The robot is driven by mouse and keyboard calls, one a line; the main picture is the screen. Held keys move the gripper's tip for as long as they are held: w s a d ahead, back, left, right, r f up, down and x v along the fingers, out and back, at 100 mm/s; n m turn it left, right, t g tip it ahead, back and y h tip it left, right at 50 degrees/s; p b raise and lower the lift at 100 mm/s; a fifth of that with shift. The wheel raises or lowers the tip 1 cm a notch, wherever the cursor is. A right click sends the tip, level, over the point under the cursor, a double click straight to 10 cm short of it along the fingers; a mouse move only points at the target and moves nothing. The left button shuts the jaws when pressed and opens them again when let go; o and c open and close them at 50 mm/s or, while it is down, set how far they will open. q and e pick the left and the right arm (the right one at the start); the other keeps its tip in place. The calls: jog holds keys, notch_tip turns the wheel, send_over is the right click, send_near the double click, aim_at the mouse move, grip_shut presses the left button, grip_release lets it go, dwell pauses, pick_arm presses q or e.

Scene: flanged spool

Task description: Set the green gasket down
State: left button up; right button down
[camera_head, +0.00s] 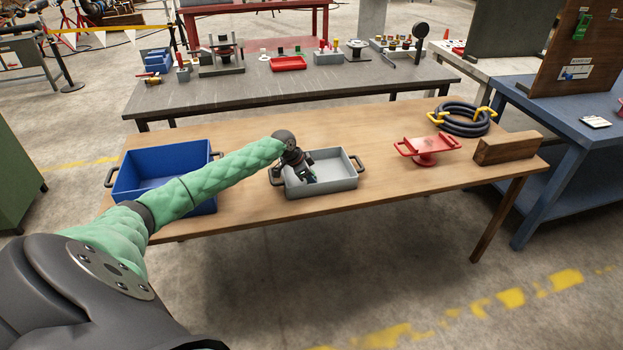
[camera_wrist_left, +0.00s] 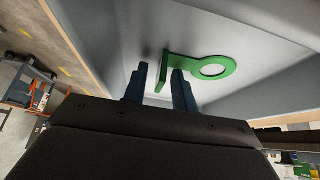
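The green gasket (camera_wrist_left: 212,67), a flat ring with a tab and a short crossbar, is inside the grey tray (camera_head: 335,183), seen in the left wrist view. It appears to lie on the tray floor; exact contact is hard to tell. My left gripper (camera_head: 310,180) reaches down into the tray from the left. In the left wrist view its two dark fingers (camera_wrist_left: 161,72) stand apart. The gasket's crossbar shows between the fingertips, closer to the right finger, with a gap on the left. In the head view the gasket is mostly hidden by the gripper. My right gripper is not in view.
A blue bin (camera_head: 128,190) stands left of the tray, partly under my left arm. To the right are a red handled stand (camera_head: 428,150), a coiled dark hose (camera_head: 463,118) and a wooden block (camera_head: 508,148). Bare wooden tabletop (camera_head: 385,185) lies between tray and stand.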

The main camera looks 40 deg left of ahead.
pick_arm(q)
jog(key=shift+r, duration=0.1)
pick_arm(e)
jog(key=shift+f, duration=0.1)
